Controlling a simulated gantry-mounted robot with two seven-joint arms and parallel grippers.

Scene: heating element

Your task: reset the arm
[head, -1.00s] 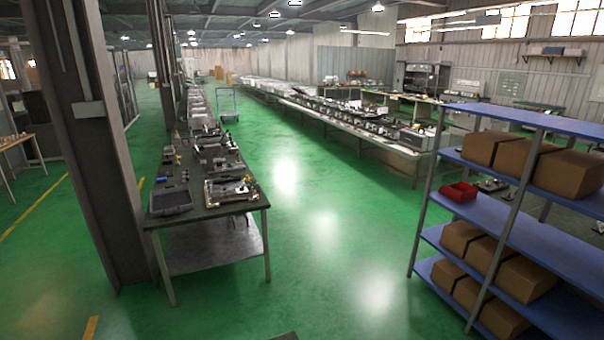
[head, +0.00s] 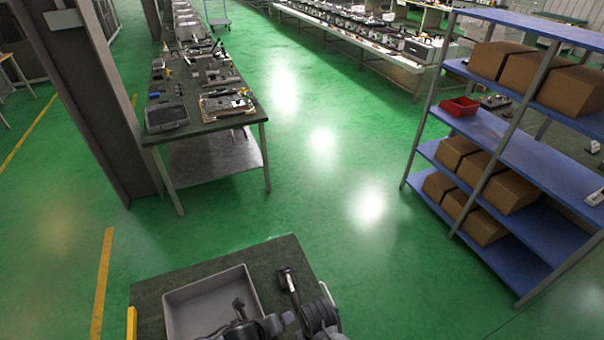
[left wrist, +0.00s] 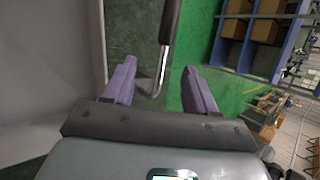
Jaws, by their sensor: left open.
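My left gripper (left wrist: 158,72) shows in the left wrist view with its two purple fingers spread apart and nothing between the tips. A black handle with a bent metal rod (left wrist: 164,65) shows beyond and between the fingers; I cannot tell how far away it is. In the head view, dark arm parts (head: 245,326) of mine show at the bottom edge, over a grey tray. My right gripper cannot be made out in either view.
The grey tray (head: 180,295) sits on a dark-topped table (head: 275,256) at the bottom. A blue shelf (head: 540,160) with cardboard boxes and a red bin (head: 459,107) stands right. Open green floor lies between.

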